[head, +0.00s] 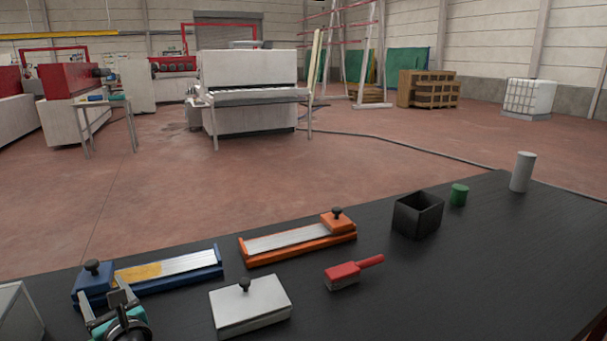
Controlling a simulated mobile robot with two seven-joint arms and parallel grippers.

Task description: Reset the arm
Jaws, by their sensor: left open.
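My left gripper (121,296) shows at the lower left of the head view, over the near side of the blue tray (205,266). It is open, and I see nothing between its fingers. The blue tray holds a metal plate with a yellow patch, and a blue block with a black knob (91,268) sits at its left end. I cannot tell whether the gripper touches the tray. My right gripper is not in view.
On the black table (440,290) are an orange tray (298,250), a grey block with a black knob (250,305), a red-handled brush (350,272), a black open box (417,215), a green cylinder (459,195) and a white cylinder (522,172). The table's right front is clear.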

